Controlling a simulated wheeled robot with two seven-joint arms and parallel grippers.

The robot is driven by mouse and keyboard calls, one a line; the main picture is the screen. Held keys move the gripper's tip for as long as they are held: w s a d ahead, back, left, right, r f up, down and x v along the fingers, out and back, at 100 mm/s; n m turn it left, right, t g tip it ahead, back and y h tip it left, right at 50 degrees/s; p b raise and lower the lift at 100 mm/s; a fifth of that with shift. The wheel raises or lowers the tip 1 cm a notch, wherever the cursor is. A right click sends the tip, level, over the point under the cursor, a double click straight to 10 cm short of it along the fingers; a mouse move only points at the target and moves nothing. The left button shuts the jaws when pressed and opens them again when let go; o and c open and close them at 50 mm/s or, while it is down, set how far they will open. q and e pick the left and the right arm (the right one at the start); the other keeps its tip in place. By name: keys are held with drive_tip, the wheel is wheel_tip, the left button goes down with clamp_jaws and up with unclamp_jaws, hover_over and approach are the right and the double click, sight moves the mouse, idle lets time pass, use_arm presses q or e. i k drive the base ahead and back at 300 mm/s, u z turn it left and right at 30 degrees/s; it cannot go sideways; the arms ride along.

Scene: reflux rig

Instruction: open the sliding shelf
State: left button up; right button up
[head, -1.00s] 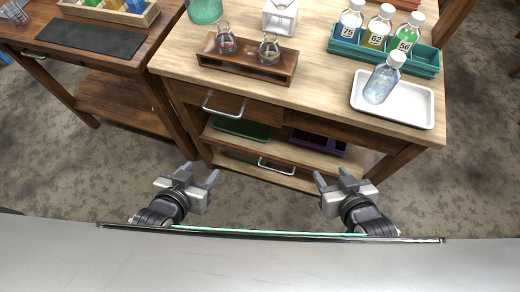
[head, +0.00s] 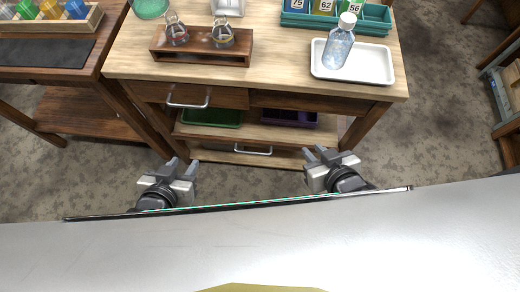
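The sliding shelf (head: 251,132) is a light wooden board under the table, carrying a green tray (head: 212,118) and a dark purple tray (head: 289,118). A silver bar handle (head: 253,152) shows at its front, below the trays. The shelf appears to sit under the tabletop, within the table's frame. My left gripper (head: 182,167) is open and empty, left of the handle and apart from it. My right gripper (head: 317,153) is open and empty, right of the handle and apart from it.
A drawer with a silver handle (head: 187,104) is above the shelf's left part. On the tabletop are a wooden flask rack (head: 202,59), a teal bottle rack (head: 337,24) and a white tray (head: 384,65) with a bottle (head: 338,42). A side table (head: 60,77) stands left.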

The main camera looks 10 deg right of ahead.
sight(252, 132)
drive_tip(key=z, duration=1)
drive_tip(key=k, duration=0.85)
drive_tip(key=u, duration=0.6)
